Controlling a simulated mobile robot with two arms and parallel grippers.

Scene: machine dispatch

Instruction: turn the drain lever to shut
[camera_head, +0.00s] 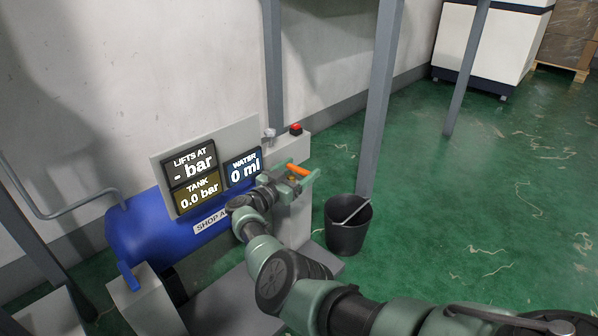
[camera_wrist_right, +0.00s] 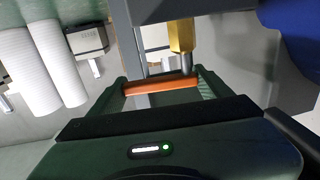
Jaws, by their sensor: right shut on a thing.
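The drain lever is an orange bar (camera_head: 298,171) at the right end of the blue tank (camera_head: 150,238). In the right wrist view the orange lever (camera_wrist_right: 160,86) lies across the picture below a brass valve fitting (camera_wrist_right: 181,36). My right gripper (camera_head: 302,178) is at the lever, and in the right wrist view its green fingers (camera_wrist_right: 162,92) stand at the lever's two ends, shut on it. Whether the valve is open or shut cannot be told. My left gripper is not in view.
A panel (camera_head: 215,140) above the tank reads tank 0.0 bar, water 0 ml. A red button (camera_head: 295,129) sits on a grey box behind the lever. A black bucket (camera_head: 346,238) stands on the floor to the right, beside a grey post (camera_head: 381,95). Green floor is clear farther right.

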